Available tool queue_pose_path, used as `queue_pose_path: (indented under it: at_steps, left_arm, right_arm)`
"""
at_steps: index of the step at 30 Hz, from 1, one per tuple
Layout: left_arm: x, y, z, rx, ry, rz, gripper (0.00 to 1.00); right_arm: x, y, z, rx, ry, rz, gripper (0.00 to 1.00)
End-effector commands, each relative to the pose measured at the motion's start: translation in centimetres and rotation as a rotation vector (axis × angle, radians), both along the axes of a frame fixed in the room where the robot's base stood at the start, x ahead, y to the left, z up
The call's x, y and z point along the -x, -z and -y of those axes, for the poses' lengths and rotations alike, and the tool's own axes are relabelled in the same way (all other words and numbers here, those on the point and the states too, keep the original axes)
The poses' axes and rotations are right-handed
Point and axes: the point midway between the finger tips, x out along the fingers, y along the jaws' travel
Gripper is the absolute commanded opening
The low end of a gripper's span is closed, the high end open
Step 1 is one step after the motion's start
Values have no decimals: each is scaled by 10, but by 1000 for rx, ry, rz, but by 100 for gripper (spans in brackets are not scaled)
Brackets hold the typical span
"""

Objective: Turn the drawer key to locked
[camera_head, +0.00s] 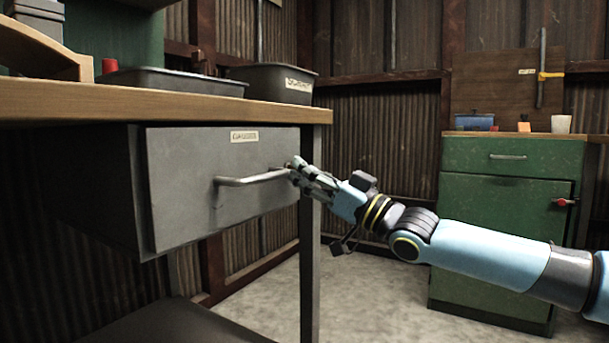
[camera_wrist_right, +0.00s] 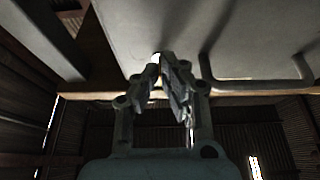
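The grey drawer (camera_head: 190,180) hangs under the workbench, with a bar handle (camera_head: 245,181) and a paper label on its front. It looks shut. My right gripper (camera_head: 293,168) is at the drawer front's right side, just past the handle's right end. In the right wrist view, its fingertips (camera_wrist_right: 163,70) are close together against the drawer front (camera_wrist_right: 150,25). A small pale, brassy spot (camera_wrist_right: 157,57) shows at the tips, perhaps the lock or key. The key is not clearly visible, so its angle and whether the fingers grip it cannot be told. My left gripper is out of view.
The workbench top (camera_head: 150,101) overhangs the drawer and carries a grey tray (camera_head: 175,82) and a dark labelled bin (camera_head: 275,82). A bench leg (camera_head: 309,250) stands close by my right gripper. A green cabinet (camera_head: 505,200) stands at the right. Floor between is clear.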

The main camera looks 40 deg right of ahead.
Motion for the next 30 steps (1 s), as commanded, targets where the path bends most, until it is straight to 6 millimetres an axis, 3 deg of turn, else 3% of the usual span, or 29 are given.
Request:
queue_pose_path:
  at_steps: [8, 14, 23, 30]
  left_arm:
    - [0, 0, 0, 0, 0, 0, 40]
    - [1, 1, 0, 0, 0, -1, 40]
    - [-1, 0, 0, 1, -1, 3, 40]
    - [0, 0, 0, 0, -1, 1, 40]
  right_arm:
    - [0, 1, 0, 3, 2, -2, 0]
    - [0, 1, 0, 2, 2, -1, 25]
    - [1, 1, 0, 2, 0, 0, 25]
    - [20, 10, 7, 5, -3, -5, 25]
